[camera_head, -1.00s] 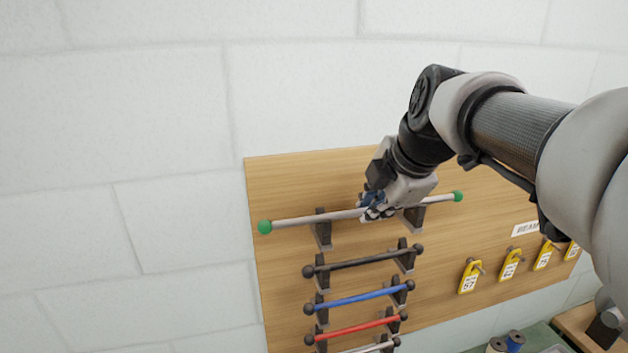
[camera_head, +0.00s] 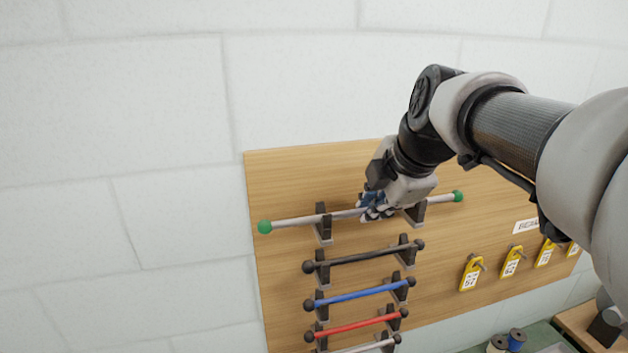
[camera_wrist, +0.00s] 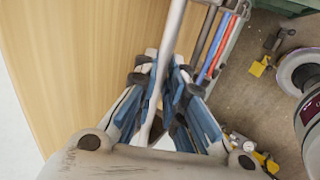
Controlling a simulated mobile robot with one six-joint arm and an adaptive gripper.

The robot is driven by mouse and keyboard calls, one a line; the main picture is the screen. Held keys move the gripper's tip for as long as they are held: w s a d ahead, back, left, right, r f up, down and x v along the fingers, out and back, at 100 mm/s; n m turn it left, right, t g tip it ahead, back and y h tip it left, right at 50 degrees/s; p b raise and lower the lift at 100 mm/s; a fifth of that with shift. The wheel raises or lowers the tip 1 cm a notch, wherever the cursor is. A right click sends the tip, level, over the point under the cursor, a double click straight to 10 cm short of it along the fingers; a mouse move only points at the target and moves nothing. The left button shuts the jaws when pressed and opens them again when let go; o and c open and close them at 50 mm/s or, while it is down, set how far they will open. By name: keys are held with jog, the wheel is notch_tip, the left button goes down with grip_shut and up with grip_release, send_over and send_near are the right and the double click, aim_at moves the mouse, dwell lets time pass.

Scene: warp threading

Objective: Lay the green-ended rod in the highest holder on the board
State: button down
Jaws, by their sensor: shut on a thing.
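The green-ended rod (camera_head: 290,221) is a pale grey bar with a green ball on each end. It lies across the two dark brackets of the highest holder (camera_head: 323,230) on the wooden board. At the left bracket a prong stands in front of the rod, so the rod looks to sit in the slot there. The right bracket (camera_head: 416,213) is partly hidden by my gripper. My gripper (camera_head: 373,207) is shut on the rod between the brackets. In the wrist view, the rod (camera_wrist: 172,40) runs between the blue-sided fingers of my gripper (camera_wrist: 165,75).
Below, black (camera_head: 362,257), blue (camera_head: 360,295) and red (camera_head: 355,327) rods lie in lower holders, with a pale one beneath. Yellow tags (camera_head: 471,274) hang at the right of the board (camera_head: 283,180). Spools (camera_head: 516,339) stand at the lower right. Wall above is clear.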

jog(key=c, duration=1.6)
grip_release()
jog(key=v, duration=1.2)
jog(key=s+f+m+b, duration=0.5)
jog(key=s+f+m, duration=0.1)
jog(key=f, duration=0.7)
jog(key=s+a+f+m+g+b, duration=0.1)
jog(key=s+f+m+b, duration=0.4)
jog(key=f, duration=0.9)
jog(key=s+f+m+h+b, duration=0.1)
jog(key=s+f+m+b, duration=0.5)
jog(key=f, duration=0.7)
jog(key=shift+s+a+f+m+g, duration=0.1)
jog(key=shift+s+f+m+g, duration=0.1)
jog(key=shift+s+m, duration=0.5)
jog(key=shift+s+a+f+m+g, duration=0.1)
jog(key=shift+s+m+g, duration=0.1)
jog(key=shift+s+m, duration=0.5)
